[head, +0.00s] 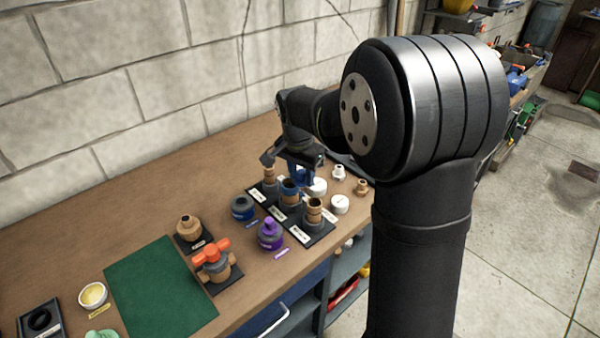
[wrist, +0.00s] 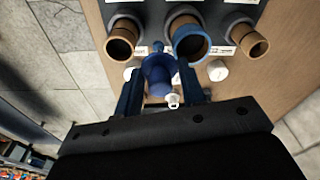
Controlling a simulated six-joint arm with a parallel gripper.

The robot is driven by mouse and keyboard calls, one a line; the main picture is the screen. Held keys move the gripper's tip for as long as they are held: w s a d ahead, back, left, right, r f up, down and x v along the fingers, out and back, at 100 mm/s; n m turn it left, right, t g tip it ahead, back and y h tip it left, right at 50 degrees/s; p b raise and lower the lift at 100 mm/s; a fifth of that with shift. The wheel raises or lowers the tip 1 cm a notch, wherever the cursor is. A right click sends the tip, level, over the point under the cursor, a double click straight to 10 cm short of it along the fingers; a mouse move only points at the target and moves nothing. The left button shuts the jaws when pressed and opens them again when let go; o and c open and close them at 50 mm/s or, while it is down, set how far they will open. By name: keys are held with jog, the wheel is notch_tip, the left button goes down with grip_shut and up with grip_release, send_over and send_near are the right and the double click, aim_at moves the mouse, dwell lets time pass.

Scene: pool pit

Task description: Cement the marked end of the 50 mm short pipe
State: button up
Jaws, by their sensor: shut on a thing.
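Three tan pipe pieces stand upright in dark holders on the bench, each beside a white label too small to read. The middle piece (head: 289,194) is the widest and has a blue band around its open end (wrist: 190,43). My gripper (head: 303,172) is just above and behind the pieces. In the wrist view its two blue fingers (wrist: 160,88) are shut on a blue cap-like applicator (wrist: 158,74). The applicator's narrow end points toward the left side of the middle rim; I cannot tell whether they touch. A dark blue can (head: 243,208) stands left of the holders.
A purple-capped can (head: 270,235) stands in front of the blue can. An orange-handled valve (head: 214,262) and a tan fitting (head: 189,228) are further left, next to a green mat (head: 160,290). White fittings (head: 340,204) stand close on the right. The block wall is behind.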

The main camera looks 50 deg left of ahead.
jog(key=shift+r, duration=3.45)
jog(key=w+d+f+m, duration=0.1)
jog(key=w+d+f, duration=0.6)
jog(key=w+d, duration=0.3)
jog(key=w+d+f, duration=0.8)
jog(key=w+d, duration=0.1)
jog(key=w, duration=0.1)
jog(key=w+d+f, duration=0.1)
jog(key=d+f, duration=0.3)
jog(key=d, duration=0.5)
jog(key=w+d+f+m, duration=0.1)
jog(key=d+f, duration=0.4)
jog(key=d, duration=0.5)
jog(key=w+d+f+m, duration=0.1)
jog(key=d+f, duration=0.3)
jog(key=d, duration=0.6)
jog(key=shift+w+d+f, duration=0.2)
jog(key=shift+w+f, duration=0.05)
jog(key=shift+f, duration=0.05)
